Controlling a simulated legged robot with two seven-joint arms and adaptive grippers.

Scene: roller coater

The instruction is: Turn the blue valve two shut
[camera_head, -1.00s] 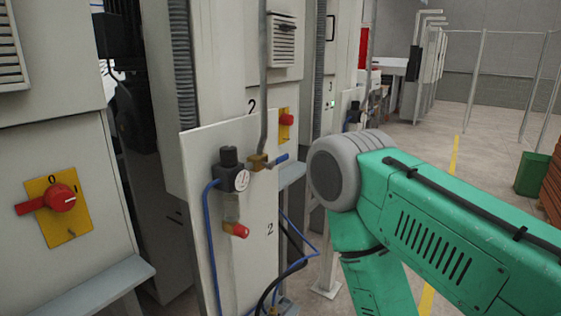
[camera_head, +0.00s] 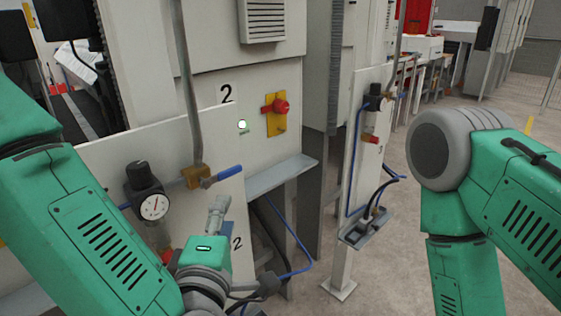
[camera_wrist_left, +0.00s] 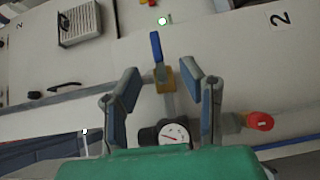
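The blue valve handle (camera_head: 222,175) sticks out to the right from a brass valve body (camera_head: 195,177) on the pipe of the white panel (camera_head: 100,160) marked 2. My left gripper (camera_head: 218,205) is just below and in front of the handle in the head view. In the left wrist view its two fingers (camera_wrist_left: 161,84) are spread open and empty. The brass body (camera_wrist_left: 164,80) appears between the fingertips, with the blue handle (camera_wrist_left: 156,47) extending beyond them. I cannot tell whether anything touches. My right arm shows at the right, but its gripper is out of view.
A pressure gauge (camera_head: 152,205) sits left of the valve, close to my left arm. A red switch on a yellow plate (camera_head: 277,112) is on the cabinet behind. A grey ledge (camera_head: 280,177) juts out right of the panel. Blue hoses (camera_head: 290,245) hang below.

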